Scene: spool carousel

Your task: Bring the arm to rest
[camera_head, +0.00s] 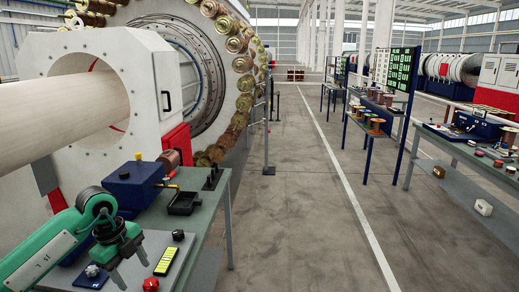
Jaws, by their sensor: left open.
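My left arm is green and comes in from the lower left. Its gripper (130,266) points down over the grey panel at the front end of the workbench (212,212). The two dark fingers stand apart and nothing shows between them. Whether the fingertips touch the panel I cannot tell. My right gripper is not in view.
Near the gripper are a yellow-marked block (166,261), a black knob (178,235) and red knobs (150,284). Behind are a blue box (132,183), a copper spool (178,165) and a black tray (184,203). The large spool carousel (185,50) rises behind. The aisle floor (300,210) is clear.

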